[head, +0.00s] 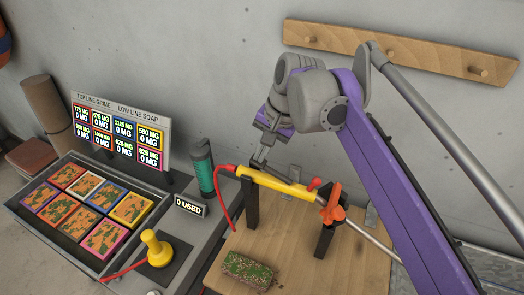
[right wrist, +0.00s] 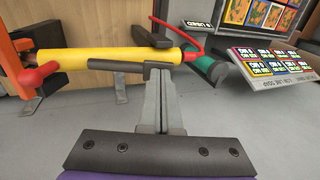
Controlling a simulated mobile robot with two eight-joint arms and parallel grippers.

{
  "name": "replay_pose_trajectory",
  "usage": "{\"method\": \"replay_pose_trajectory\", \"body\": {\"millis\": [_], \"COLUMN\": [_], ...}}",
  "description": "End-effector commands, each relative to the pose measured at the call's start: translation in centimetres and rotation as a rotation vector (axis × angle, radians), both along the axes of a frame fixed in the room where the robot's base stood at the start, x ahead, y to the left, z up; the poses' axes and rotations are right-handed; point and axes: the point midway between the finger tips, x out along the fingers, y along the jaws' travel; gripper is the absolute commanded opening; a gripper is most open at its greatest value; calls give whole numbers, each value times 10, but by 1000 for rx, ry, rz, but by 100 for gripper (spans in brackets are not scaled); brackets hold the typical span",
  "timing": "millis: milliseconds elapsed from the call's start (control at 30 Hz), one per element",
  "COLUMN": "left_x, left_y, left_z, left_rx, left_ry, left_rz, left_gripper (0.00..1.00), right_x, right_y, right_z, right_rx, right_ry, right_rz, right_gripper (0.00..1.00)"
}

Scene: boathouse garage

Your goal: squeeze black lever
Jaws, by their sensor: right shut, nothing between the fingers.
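A yellow spray lance (head: 273,186) with a red knob (head: 314,184) and an orange nozzle part (head: 331,205) rests across two dark stands on a wooden board. It also shows in the right wrist view (right wrist: 95,57). The black lever (right wrist: 115,66) runs along the near side of the yellow body there. My right gripper (head: 258,163) is shut and empty at the hose end of the lance. In the right wrist view its fingertips (right wrist: 158,70) are close to the lever's end; I cannot tell whether they touch. My left gripper is out of view.
A red hose (head: 226,169) joins the lance. A mossy block (head: 248,270) lies on the wooden board (head: 300,262). To the left stand a green bottle (head: 202,168), a yellow joystick (head: 157,250), a tray (head: 58,263) of several grimy tiles and a number sign (head: 119,116).

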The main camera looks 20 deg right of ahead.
Motion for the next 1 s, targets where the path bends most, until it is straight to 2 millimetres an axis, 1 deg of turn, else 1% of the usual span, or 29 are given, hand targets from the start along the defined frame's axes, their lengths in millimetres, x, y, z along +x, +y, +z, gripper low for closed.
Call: {"method": "replay_pose_trajectory", "body": {"millis": [100,267,1000], "left_x": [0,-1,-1], "left_y": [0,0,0], "left_z": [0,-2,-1], "left_rx": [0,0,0], "left_ry": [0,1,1], "left_rz": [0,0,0], "left_gripper": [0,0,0], "right_x": [7,12,10], "right_y": [6,11,9], "right_z": [-8,-21,-20], "right_rx": [-57,-125,-123], "right_ry": [66,140,138], "right_rz": [6,1,-3], "right_gripper": [0,0,0]}}
